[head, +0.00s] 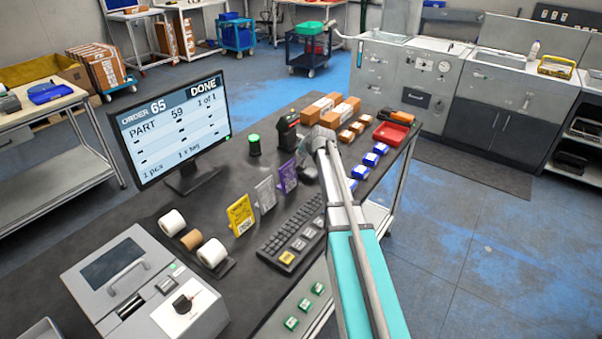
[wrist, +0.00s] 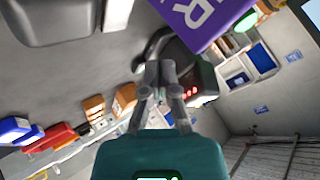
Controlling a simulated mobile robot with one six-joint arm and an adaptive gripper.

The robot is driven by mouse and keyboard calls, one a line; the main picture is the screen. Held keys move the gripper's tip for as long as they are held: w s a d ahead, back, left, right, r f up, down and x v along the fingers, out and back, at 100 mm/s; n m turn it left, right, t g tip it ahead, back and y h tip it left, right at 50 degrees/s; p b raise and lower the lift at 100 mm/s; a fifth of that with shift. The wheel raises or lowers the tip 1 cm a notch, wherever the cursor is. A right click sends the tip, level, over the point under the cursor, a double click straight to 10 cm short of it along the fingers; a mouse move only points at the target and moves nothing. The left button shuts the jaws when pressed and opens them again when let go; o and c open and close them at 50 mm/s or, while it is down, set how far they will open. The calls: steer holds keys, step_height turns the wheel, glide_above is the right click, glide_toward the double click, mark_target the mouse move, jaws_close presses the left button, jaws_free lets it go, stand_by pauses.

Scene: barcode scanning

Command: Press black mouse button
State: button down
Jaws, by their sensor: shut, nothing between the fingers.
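I cannot make out the black mouse for certain in the head view; my arm covers part of the desk right of the keyboard (head: 291,232). A dark, rounded grey shape (wrist: 65,18) at the top left of the wrist view may be the mouse, but I cannot tell. My gripper (wrist: 160,75) is shut and empty in the wrist view, with its fingertips together. A black device with red lights (wrist: 194,88) shows just beyond them. In the head view my arm reaches over the desk to beside the purple card (head: 287,177), and the fingertips are not clear.
The monitor (head: 172,130) reads "ORDER 65, PART 59, 1 of 1, DONE". Yellow (head: 241,214) and grey (head: 265,193) cards stand by the keyboard. Brown boxes (head: 322,108), blue boxes (head: 371,159) and a red tray (head: 391,133) lie toward the far end.

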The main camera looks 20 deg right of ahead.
steer(key=shift+f+b, duration=1.85)
steer(key=shift+f, duration=0.3)
steer(key=shift+f+b, duration=0.85)
stand_by(0.9)
steer(key=shift+r, duration=0.15)
steer(key=shift+r+p, duration=0.75)
steer(key=shift+p, duration=0.15)
steer(key=shift+r+p, duration=2.5)
steer(key=shift+f, duration=0.1)
